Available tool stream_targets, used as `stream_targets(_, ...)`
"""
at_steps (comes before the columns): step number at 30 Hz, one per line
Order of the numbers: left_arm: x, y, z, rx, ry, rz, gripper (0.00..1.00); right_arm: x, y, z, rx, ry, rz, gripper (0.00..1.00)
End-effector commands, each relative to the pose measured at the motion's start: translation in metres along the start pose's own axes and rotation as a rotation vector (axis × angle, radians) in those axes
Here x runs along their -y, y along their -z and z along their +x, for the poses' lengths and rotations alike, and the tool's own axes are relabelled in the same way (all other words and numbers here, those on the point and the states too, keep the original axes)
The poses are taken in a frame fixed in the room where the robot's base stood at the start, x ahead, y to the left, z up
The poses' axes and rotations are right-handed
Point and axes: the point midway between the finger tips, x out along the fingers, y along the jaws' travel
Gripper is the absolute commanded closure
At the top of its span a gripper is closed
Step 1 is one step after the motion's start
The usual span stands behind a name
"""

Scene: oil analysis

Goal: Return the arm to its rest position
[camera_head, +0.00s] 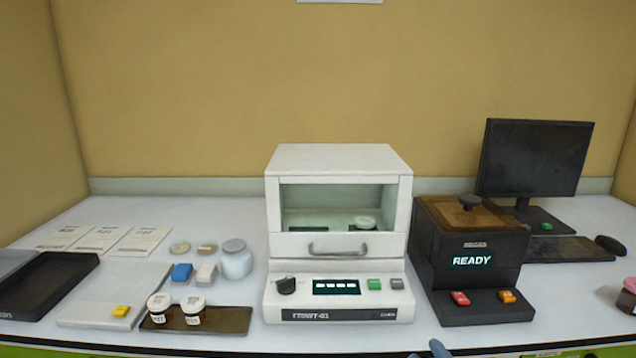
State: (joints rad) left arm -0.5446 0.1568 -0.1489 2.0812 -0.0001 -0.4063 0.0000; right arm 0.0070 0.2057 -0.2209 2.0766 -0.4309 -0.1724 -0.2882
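Small blue-grey tips, which look like part of my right gripper (428,352), show at the bottom edge of the view, right of centre. They are in front of the bench edge and apart from the objects on the bench. Most of this gripper is cut off by the frame, so its opening and anything in it cannot be made out. My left gripper is not in view.
A white analyser (340,160) stands mid-bench, with a black READY unit (470,235) and monitor (535,160) to its right. Two labelled jars (193,310) sit on a dark tray (235,320) at left.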

Motion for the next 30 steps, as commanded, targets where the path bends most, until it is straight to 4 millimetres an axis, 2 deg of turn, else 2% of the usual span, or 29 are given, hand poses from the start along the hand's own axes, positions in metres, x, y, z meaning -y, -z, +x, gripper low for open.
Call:
stream_targets(1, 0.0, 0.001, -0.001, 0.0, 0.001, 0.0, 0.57, 0.007, -0.015, -0.011, 0.06, 0.026, 0.099, 0.63)
stream_targets(5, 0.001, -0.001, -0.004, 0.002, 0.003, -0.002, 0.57, 0.029, -0.052, -0.048, 0.228, 0.084, 0.359, 0.63)
stream_targets(9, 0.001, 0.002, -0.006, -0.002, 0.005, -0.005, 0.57, 0.057, -0.09, -0.104, 0.424, 0.127, 0.596, 0.63)
stream_targets(15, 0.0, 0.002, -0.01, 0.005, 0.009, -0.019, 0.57, 0.086, -0.125, -0.195, 0.654, 0.157, 0.763, 0.63)
stream_targets(18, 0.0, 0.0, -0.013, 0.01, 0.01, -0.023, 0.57, 0.093, -0.133, -0.23, 0.72, 0.16, 0.773, 0.63)
stream_targets(21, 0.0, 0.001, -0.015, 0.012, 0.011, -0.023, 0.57, 0.097, -0.136, -0.253, 0.763, 0.164, 0.775, 0.63)
stream_targets(24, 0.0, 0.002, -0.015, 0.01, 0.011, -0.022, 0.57, 0.1, -0.138, -0.264, 0.784, 0.167, 0.775, 0.63)
stream_targets(30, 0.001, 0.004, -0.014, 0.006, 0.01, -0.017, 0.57, 0.101, -0.138, -0.268, 0.79, 0.169, 0.773, 0.63)
